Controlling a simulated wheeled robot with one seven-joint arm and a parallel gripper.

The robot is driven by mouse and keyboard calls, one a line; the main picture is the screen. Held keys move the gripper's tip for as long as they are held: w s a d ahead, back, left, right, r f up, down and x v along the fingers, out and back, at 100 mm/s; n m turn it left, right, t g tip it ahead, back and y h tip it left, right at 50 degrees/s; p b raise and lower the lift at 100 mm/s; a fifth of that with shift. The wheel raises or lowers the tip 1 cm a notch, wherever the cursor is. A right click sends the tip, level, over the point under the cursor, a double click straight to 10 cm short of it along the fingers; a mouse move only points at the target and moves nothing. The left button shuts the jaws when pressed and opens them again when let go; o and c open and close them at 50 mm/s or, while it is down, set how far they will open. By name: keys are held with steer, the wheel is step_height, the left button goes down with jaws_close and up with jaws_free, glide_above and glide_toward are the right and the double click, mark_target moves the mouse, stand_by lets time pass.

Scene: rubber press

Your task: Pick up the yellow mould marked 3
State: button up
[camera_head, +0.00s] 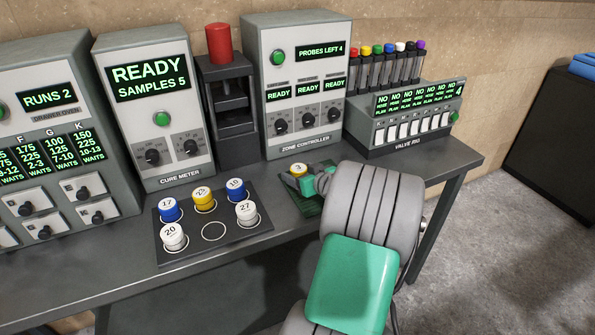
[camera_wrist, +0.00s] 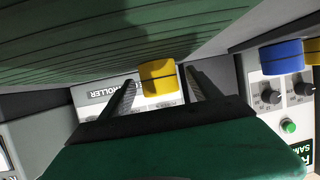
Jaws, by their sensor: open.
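The yellow mould marked 3 (camera_head: 298,169) stands on the green ribbed mat (camera_head: 312,205) in front of the zone controller. It also shows in the wrist view as a yellow cylinder (camera_wrist: 158,78) between my two fingers. My gripper (camera_wrist: 160,88) is open, with one finger on each side of the mould. In the head view my gripper (camera_head: 305,183) is at the mould and my arm covers part of the mat. I cannot tell whether either finger touches the mould.
A dark tray (camera_head: 190,243) to the left holds blue, white and yellow moulds and has one empty ring. The cure meter (camera_head: 155,110), red-topped press (camera_head: 222,90), zone controller (camera_head: 295,85) and valve rig (camera_head: 405,120) line the back of the bench.

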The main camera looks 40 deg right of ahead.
steer(key=shift+x, duration=0.8)
steer(key=shift+s+r, duration=0.1)
jaws_close()
